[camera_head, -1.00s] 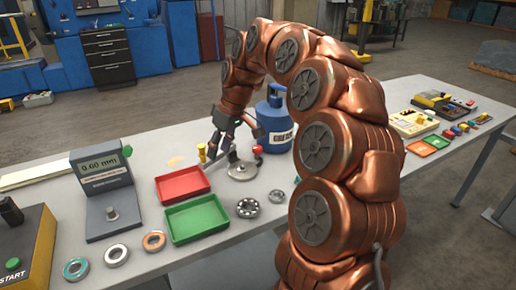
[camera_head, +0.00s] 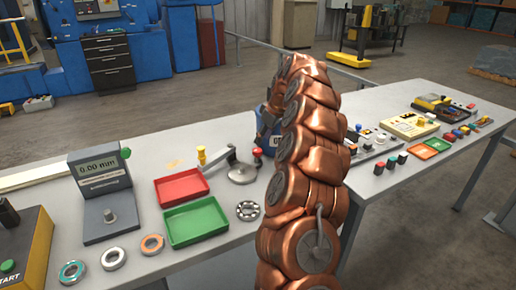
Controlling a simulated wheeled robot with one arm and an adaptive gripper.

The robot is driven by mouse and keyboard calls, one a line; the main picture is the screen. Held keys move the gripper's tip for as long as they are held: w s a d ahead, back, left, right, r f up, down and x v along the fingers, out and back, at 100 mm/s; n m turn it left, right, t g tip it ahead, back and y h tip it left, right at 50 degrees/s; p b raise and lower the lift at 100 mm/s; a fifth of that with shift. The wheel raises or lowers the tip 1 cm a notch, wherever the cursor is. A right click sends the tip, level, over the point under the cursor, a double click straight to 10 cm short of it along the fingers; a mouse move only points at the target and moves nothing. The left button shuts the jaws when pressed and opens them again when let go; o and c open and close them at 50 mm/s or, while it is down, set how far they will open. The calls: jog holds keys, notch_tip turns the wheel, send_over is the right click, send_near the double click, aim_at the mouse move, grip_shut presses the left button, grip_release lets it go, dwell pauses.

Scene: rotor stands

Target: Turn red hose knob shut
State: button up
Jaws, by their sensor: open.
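A small red knob (camera_head: 257,152) stands on the right side of a grey metal fixture with a round base (camera_head: 242,174), near the table's middle. A yellow knob (camera_head: 201,156) stands at the fixture's left end. No hose can be made out at the red knob. Other small red parts, one of them a red-topped block (camera_head: 379,168), sit on the table to the right of my arm; I cannot tell whether one is a hose knob.
A blue canister (camera_head: 268,146) stands behind my arm, mostly covered. A red tray (camera_head: 181,188) and a green tray (camera_head: 196,222) lie left of the fixture. A gauge (camera_head: 100,180) and a bearing ring (camera_head: 247,211) are nearby.

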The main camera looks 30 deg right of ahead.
aim_at(257, 150)
jog(key=p+x, duration=0.1)
jog(key=x, duration=0.5)
jog(key=shift+f, duration=0.15)
jog(key=c, duration=0.9)
